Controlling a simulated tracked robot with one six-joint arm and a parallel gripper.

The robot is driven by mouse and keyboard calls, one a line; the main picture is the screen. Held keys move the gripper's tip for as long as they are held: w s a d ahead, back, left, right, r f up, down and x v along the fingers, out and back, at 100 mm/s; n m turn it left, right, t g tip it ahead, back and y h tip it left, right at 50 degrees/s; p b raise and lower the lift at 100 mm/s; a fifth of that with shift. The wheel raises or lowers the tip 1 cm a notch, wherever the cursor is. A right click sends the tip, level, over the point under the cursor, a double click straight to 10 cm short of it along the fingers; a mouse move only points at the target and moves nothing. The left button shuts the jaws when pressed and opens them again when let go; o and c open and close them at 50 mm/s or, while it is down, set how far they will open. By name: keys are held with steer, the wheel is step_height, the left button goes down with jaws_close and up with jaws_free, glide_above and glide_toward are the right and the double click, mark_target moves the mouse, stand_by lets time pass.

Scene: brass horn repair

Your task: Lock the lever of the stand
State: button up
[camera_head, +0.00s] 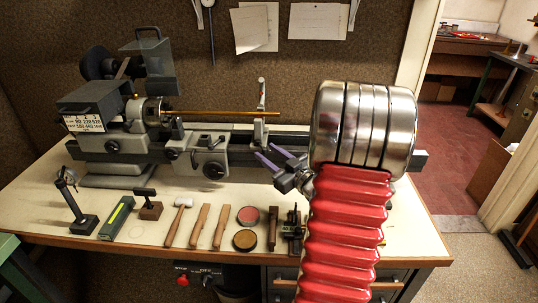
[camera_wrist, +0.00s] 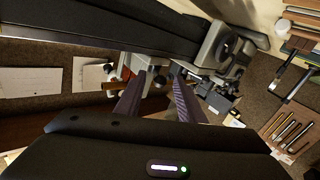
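A grey upright stand (camera_head: 262,98) rises at the right end of the lathe bed, beside the right end of a thin brass rod (camera_head: 215,113). A small light lever-like part (camera_head: 261,80) shows at its top; I cannot tell whether it is locked. My gripper (camera_head: 265,151) is in front of the bed, below and slightly right of the stand. Its two purple-grey fingers are apart with nothing visible between them. In the wrist view, the open fingers (camera_wrist: 158,76) point at grey metal parts that I cannot clearly identify. My red sleeve and steel wrist hide the bench behind them.
The grey lathe headstock (camera_head: 95,110) and carriage (camera_head: 207,155) stand left. Papers (camera_head: 255,28) hang on the wall.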

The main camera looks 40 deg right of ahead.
steer(key=s+a, duration=0.1)
steer(key=s, duration=1.2)
steer(key=shift+s+a, duration=0.25)
steer(key=shift+a, duration=0.1)
